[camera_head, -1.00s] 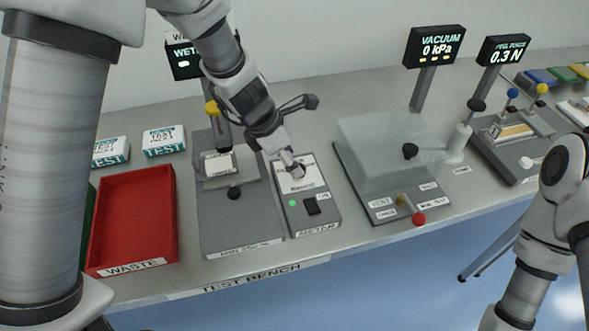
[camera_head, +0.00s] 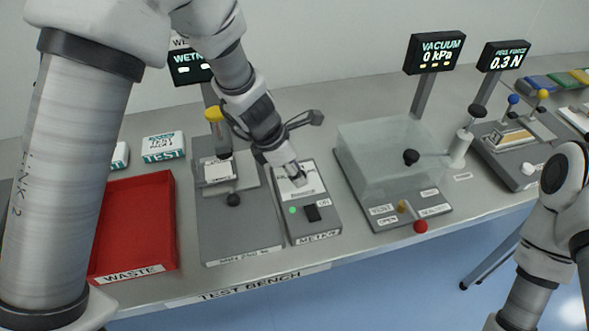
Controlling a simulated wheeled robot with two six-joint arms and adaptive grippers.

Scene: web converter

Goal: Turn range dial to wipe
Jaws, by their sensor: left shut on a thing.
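The meter (camera_head: 319,225) is a grey box on the bench with a white label face, a lit green light and a black switch marked ON. My left gripper (camera_head: 298,180) points down onto the upper part of the meter's white face. It is shut on the range dial, which is mostly hidden by the fingers and wrist. The dial's marks, including wipe, are too small or covered to read. My right arm shows at the right edge, but its gripper is out of view.
Left of the meter stands a grey press plate (camera_head: 240,242) with a black knob. A red waste tray (camera_head: 139,220) is further left. A clear vacuum chamber (camera_head: 385,158) with small levers stands close on the right. White test boxes (camera_head: 163,146) lie at the back left.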

